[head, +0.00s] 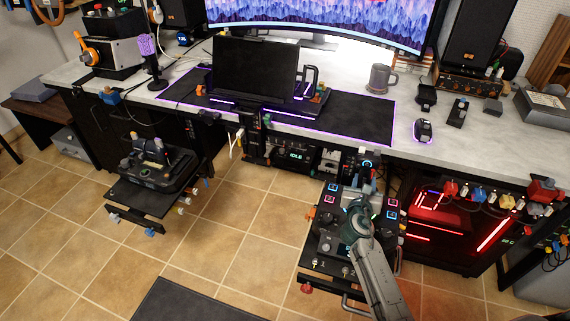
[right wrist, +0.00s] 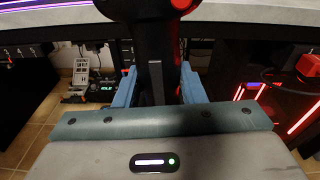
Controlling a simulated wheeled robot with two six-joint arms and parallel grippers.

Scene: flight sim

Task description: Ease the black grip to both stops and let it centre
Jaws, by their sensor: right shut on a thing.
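The black grip (right wrist: 155,45) stands in the middle of the right wrist view, with a red button at its top right. In the head view its top (head: 367,164) shows just beyond my right gripper (head: 363,188), above the right side panel. My right gripper's blue fingers (right wrist: 158,88) lie on either side of the grip's shaft, and the gripper is shut on it. The grip looks close to upright in the wrist view. Its lower end is hidden by my gripper. My left gripper is in neither view.
The right side panel (head: 325,243) has lit buttons and knobs around the grip. The desk (head: 455,135) stands close behind it, and a red-lit computer case (head: 445,225) is to the right. A second control stand (head: 140,204) is at left. Tiled floor (head: 235,225) lies open between them.

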